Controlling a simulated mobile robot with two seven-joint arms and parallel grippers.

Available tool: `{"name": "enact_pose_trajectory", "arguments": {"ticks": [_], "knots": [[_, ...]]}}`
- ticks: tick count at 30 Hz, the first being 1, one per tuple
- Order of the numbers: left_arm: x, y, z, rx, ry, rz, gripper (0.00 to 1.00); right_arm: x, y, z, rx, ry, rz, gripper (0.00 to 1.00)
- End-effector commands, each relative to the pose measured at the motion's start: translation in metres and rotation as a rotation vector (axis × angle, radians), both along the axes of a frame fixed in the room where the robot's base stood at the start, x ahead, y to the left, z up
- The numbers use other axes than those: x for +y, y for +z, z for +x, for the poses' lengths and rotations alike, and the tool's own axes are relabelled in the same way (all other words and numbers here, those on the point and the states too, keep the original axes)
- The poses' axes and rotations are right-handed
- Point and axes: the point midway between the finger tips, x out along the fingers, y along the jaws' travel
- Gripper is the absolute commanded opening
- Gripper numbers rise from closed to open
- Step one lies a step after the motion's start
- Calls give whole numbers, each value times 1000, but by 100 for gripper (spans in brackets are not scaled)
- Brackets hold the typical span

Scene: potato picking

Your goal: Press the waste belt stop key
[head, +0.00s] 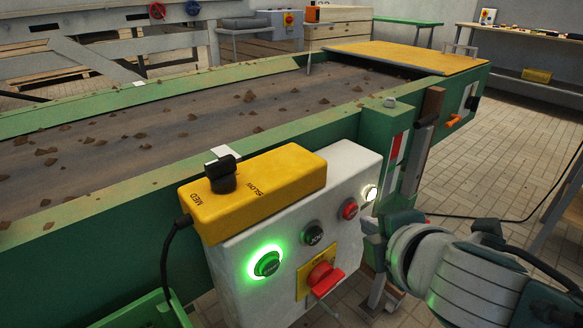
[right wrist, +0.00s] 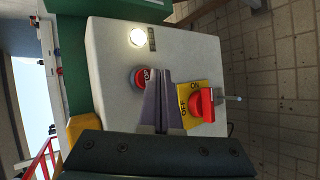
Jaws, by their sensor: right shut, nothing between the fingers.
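The light grey control box (head: 335,185) hangs on the green side of the belt. Its red stop key (head: 349,209) sits on the front face, upper right; in the right wrist view the red key (right wrist: 138,77) is partly covered by my finger, with part of a "STOP" label showing. My right gripper (head: 372,226) is shut and empty, in front of the box's right side. In the right wrist view its closed fingers (right wrist: 164,78) point at the face beside the red key; I cannot tell whether they touch it. My left gripper is out of view.
A lit green button (head: 267,263), a black button (head: 313,233), a red rotary switch (head: 322,275) and a lit white lamp (head: 369,193) share the face. A yellow speed box (head: 270,190) with a black knob sits on top. Brown clods lie on the belt (head: 160,125).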

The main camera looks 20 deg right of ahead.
Motion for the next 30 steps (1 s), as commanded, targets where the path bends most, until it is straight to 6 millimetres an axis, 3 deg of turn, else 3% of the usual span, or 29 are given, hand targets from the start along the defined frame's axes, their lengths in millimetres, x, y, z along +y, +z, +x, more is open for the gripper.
{"name": "enact_pose_trajectory", "arguments": {"ticks": [30], "knots": [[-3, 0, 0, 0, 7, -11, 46, 3, 0, 7, -1, 0, 1, 0]]}}
